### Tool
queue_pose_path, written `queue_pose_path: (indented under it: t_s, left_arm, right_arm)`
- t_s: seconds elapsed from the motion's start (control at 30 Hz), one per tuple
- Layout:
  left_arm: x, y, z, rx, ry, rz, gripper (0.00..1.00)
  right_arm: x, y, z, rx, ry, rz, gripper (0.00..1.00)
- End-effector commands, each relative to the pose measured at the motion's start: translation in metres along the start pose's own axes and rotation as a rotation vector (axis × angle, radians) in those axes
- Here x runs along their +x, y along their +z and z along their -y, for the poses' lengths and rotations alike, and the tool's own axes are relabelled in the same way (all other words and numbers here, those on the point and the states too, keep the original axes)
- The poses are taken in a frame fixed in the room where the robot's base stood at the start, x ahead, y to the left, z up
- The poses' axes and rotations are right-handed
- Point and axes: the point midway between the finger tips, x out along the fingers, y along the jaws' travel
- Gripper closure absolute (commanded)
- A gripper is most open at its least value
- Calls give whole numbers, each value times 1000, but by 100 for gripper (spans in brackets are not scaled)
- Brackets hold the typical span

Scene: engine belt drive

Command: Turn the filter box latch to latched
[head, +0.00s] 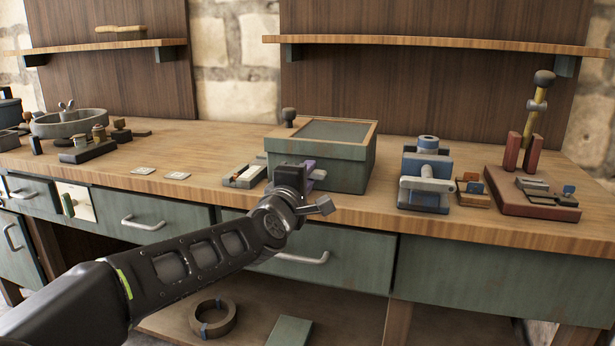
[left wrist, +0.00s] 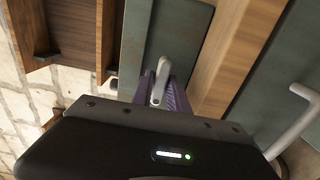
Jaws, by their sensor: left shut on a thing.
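The filter box (head: 345,173) is a grey-green box with a wooden rim around its top, standing on the workbench. Its green wall (left wrist: 185,30) fills the upper middle of the left wrist view. The latch (left wrist: 159,82) is a pale grey lever on that wall, seen between the purple fingers. My left gripper (head: 315,170) is at the front of the box. In the left wrist view my left gripper (left wrist: 161,90) is shut on the latch. My own wrist hides the latch and part of the box front in the head view. My right gripper is not in view.
A blue vise (head: 427,175) and a red-brown stand (head: 520,198) are to the right on the workbench (head: 390,218). A small tray (head: 244,177) sits just left of the box. A drawer handle (head: 302,257) sticks out below the bench edge.

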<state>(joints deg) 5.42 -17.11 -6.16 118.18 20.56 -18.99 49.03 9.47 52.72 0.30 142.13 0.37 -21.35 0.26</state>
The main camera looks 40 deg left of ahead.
Motion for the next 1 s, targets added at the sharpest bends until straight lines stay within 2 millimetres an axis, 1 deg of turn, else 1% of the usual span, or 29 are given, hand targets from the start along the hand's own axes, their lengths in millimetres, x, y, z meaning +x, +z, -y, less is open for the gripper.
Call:
queue_pose_path:
  t_s: [0.07, 0.1, 0.3, 0.53, 0.67, 0.77, 1.0]
  left_arm:
    - [0, -1, 0, 1, 1, -2, 100]
    - [0, -1, 0, 1, 1, -2, 78]
    - [0, -1, 0, 2, 1, -2, 63]
    - [0, 0, 0, 2, 1, -1, 63]
    - [-6, -1, -1, 2, 1, -1, 63]
    - [-18, -1, -2, 2, 2, -1, 63]
    - [-58, -1, -3, 1, 3, -3, 63]
  right_arm:
    - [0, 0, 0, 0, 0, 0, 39]
    - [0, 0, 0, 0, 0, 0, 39]
    - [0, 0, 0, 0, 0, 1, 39]
    - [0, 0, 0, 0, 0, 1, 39]
    - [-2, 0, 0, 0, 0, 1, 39]
    - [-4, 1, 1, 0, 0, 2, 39]
    - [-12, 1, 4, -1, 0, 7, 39]
